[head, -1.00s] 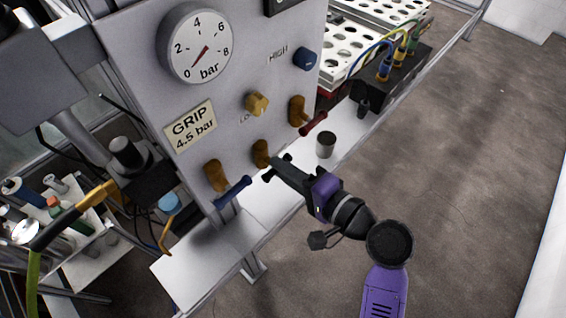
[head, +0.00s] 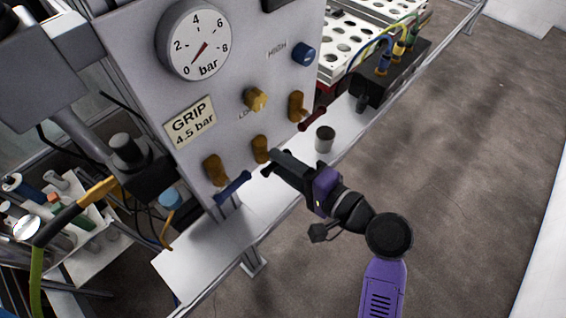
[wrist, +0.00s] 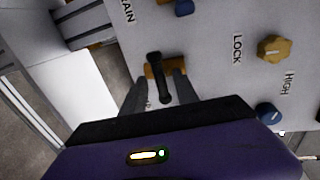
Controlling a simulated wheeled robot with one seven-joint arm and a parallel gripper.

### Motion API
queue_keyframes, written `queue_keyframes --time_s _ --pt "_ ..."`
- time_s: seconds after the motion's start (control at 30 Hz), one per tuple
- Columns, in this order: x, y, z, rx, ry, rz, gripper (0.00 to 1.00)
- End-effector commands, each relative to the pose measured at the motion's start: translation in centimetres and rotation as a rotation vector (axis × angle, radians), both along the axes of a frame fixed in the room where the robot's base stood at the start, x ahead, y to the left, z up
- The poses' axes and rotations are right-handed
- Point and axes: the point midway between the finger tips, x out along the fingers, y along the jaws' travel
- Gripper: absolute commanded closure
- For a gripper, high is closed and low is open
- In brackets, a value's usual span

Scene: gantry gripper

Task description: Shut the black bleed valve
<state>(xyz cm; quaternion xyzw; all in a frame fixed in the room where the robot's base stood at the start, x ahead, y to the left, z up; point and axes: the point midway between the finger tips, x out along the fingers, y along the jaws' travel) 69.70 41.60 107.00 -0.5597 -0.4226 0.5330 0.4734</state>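The black bleed valve has a brass body (head: 261,149) in the middle of a row of three on the grey panel. In the wrist view its black lever (wrist: 158,72) stands in front of the brass body (wrist: 176,68), roughly crosswise to it. My gripper (head: 272,162) is at the lever in the head view and hides part of it. In the wrist view my gripper's two fingers (wrist: 155,92) are apart, with the lever's lower end between them. A gap shows on each side, so they do not appear to clamp it.
A blue-levered valve (head: 233,188) is left of the black one and a red-levered valve (head: 312,119) right. Above are a yellow knob (head: 256,99), a blue knob (head: 304,54) and a gauge (head: 196,40). A dark-topped cup (head: 324,138) stands on the white ledge (head: 205,252).

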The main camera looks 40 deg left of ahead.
Motion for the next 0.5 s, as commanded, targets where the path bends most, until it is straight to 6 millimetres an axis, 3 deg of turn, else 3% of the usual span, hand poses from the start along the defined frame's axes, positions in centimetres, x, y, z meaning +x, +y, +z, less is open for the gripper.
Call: queue_keyframes --time_s 0.17,0.5 --pt "0.0 -0.5 0.1 0.002 -0.001 -0.001 0.64" --pt "-0.3 -5.5 0.9 0.001 -0.002 -0.004 0.64"
